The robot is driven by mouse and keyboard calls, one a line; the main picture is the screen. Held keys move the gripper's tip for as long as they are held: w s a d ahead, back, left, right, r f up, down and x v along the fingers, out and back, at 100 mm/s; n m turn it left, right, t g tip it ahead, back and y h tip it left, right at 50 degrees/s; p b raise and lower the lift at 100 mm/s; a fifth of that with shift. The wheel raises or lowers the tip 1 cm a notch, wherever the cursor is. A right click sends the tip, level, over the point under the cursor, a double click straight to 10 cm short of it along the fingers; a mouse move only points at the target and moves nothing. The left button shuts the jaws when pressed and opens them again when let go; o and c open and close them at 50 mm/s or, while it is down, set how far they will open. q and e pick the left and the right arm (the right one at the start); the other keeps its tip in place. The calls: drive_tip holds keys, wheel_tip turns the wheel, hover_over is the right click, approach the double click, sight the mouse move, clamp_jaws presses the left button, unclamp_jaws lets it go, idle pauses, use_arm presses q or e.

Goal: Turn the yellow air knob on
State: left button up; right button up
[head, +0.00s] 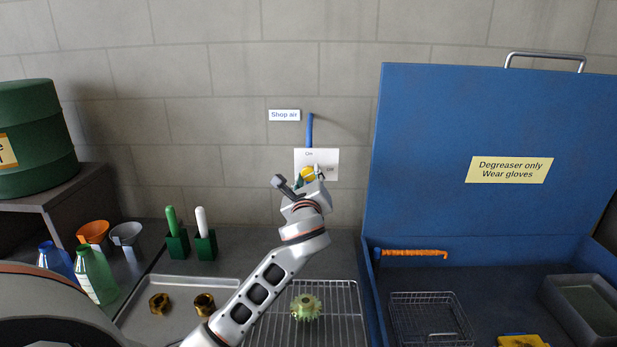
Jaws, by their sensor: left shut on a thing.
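The yellow air knob (308,174) sits on a white plate (326,158) on the back wall, below the "Shop air" sign (284,115). The plate has one small word above the knob and another to its right; the print is too small to read surely. A blue pipe (310,130) runs up from the plate. My left gripper (309,180) is at the plate, shut on the knob. The gripper hides the lower part of the knob, and I cannot tell which way the knob points. My right gripper is not in view.
A blue degreaser cabinet (430,130) with its lid up stands close on the right. Below my left arm are a wire rack (345,310) with a greenish gear (306,307) and a metal tray (180,290) with brass-coloured parts. Brush holders (177,244) stand left.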

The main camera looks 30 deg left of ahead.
use_arm(q)
drive_tip(key=n, duration=0.6)
drive_tip(key=shift+r+n, duration=0.1)
drive_tip(key=shift+n, duration=0.2)
drive_tip(key=n, duration=0.5)
drive_tip(key=shift+n, duration=0.3)
drive_tip(key=o, duration=1.1)
drive_tip(key=shift+s+d, duration=0.2)
drive_tip(key=v, duration=1.1)
drive_tip(key=shift+s, duration=0.2)
